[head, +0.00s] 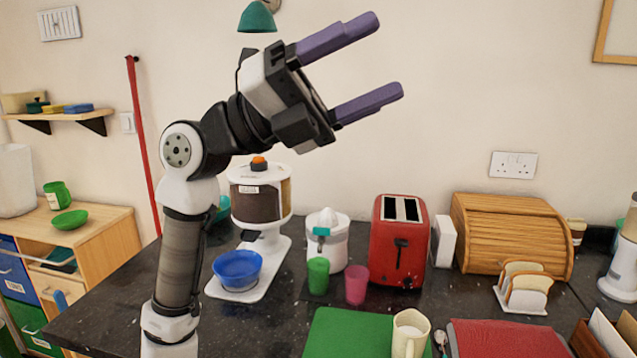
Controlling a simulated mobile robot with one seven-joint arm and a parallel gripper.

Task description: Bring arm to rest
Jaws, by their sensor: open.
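My arm stands upright at the left of the middle in the head view, bent over at the top toward the right. My gripper (388,58) is open, its two purple fingers pointing right and slightly up. It is empty and high above the dark counter, in front of the bare wall. Nothing touches the fingers. The arm hides part of the counter and wall behind it.
A teal lamp (257,18) hangs above.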

